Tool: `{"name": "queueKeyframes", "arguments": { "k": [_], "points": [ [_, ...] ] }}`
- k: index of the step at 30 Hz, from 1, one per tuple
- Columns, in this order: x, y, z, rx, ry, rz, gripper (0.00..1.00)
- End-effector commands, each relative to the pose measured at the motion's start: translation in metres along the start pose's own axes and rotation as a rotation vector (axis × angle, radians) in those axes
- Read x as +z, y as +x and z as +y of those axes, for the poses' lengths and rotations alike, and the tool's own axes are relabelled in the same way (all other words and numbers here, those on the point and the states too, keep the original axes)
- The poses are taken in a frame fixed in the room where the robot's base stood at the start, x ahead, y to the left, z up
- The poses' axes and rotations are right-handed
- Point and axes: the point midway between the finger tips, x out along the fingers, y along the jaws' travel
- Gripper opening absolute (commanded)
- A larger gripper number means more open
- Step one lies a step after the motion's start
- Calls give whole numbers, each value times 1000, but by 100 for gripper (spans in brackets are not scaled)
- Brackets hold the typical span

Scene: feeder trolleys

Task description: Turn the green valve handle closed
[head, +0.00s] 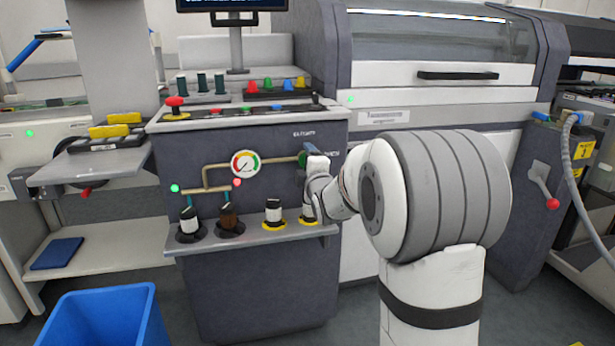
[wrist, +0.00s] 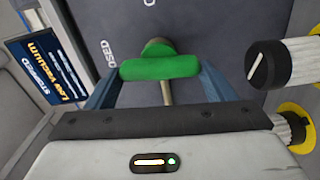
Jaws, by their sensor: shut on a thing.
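The green valve handle (wrist: 160,67) is a short bar between the two blue-grey fingers of my gripper (wrist: 160,78) in the wrist view. The fingers are shut on its two ends. The handle lies across the brass pipe (wrist: 167,92), roughly at right angles to it. In the head view only a sliver of green handle (head: 302,160) shows beside my gripper (head: 312,162); my wrist hides the rest. The lettering "CLOSED" (wrist: 106,62) is on the dark panel beside the handle, partly covered by a finger.
A dial gauge (head: 245,163) sits on the pipe left of the valve. Several black-and-white knobs stand on the ledge (head: 250,240) below; one knob (wrist: 270,65) is close to my gripper's right side. A display (wrist: 52,75) reads "STOPPED LOW VACUUM". A blue bin (head: 105,315) stands on the floor.

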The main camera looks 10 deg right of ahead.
Motion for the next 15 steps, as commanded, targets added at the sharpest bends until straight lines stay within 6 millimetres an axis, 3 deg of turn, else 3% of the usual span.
{"name": "queueKeyframes", "arguments": {
  "k": [15],
  "points": [
    [0, 0, -1, -1, -107, 1, 54]
  ]
}}
